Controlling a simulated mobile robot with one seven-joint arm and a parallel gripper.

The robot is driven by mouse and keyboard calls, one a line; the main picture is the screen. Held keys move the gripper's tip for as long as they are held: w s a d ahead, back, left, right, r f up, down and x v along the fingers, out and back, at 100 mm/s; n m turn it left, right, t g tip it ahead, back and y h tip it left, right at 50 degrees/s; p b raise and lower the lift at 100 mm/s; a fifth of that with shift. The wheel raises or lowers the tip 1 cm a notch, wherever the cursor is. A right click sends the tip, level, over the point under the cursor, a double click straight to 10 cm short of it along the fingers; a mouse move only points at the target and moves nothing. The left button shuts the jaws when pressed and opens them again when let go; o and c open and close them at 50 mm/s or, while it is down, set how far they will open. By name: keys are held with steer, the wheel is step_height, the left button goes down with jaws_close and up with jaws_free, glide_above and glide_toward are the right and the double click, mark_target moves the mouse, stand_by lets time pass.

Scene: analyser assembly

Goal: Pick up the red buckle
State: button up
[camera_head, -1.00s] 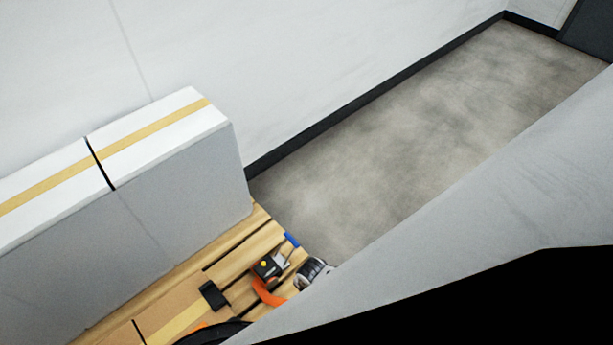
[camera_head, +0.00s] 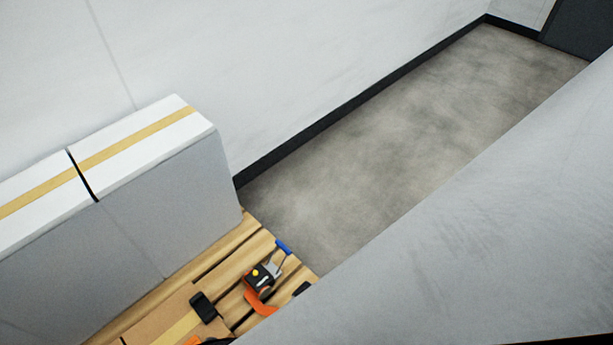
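No buckle can be made out for certain. The tool rests on the wooden slats (camera_head: 230,265). My gripper is not in view. A large smooth grey shape, which seems to be part of my arm, fills the lower right and hides what lies behind it.
A black block (camera_head: 202,306) lies on a brown carton (camera_head: 172,318) left of the tool. Tall grey-white boxes (camera_head: 170,220) with yellow tape stand at left. Bare concrete floor (camera_head: 370,150) stretches to the upper right along a white wall (camera_head: 300,60).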

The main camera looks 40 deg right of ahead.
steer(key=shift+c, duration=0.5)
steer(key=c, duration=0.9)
